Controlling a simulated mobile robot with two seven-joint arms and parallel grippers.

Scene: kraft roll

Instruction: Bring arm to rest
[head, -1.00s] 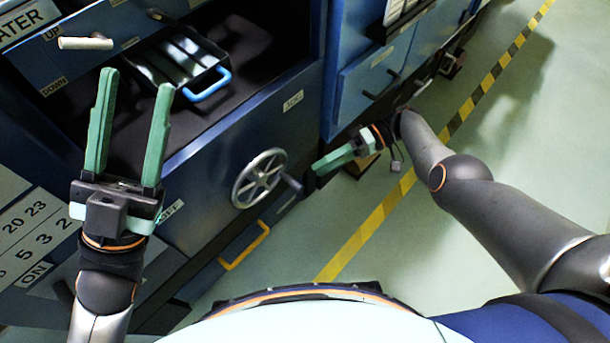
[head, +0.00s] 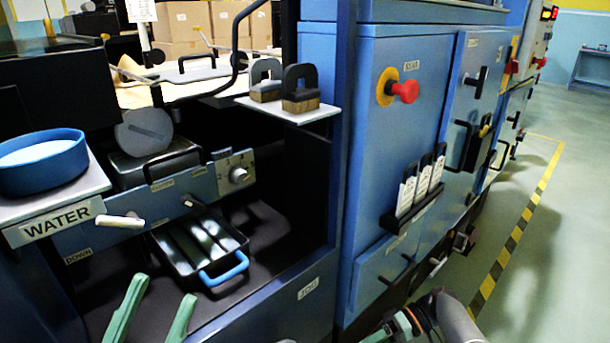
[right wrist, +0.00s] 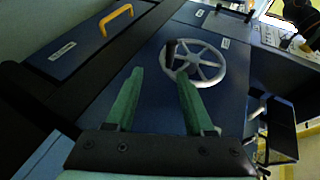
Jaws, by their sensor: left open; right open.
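My left gripper (head: 163,290) is open and empty at the bottom left of the head view, in front of the dark bay. Only its two green fingers show. My right arm (head: 446,314) shows at the bottom edge of the head view, with its gripper mostly cut off. In the right wrist view my right gripper (right wrist: 160,76) is open, with nothing between its green fingers. Its right fingertip overlaps the silver handwheel (right wrist: 208,66) in the picture; I cannot tell whether they touch.
A dark tray (head: 218,277) with a blue handle lies in the bay. A blue round dish (head: 42,168) stands on the WATER shelf (head: 58,225). A red button (head: 405,91) sticks out of the blue cabinet (head: 365,140). Open floor (head: 560,270) lies at the right.

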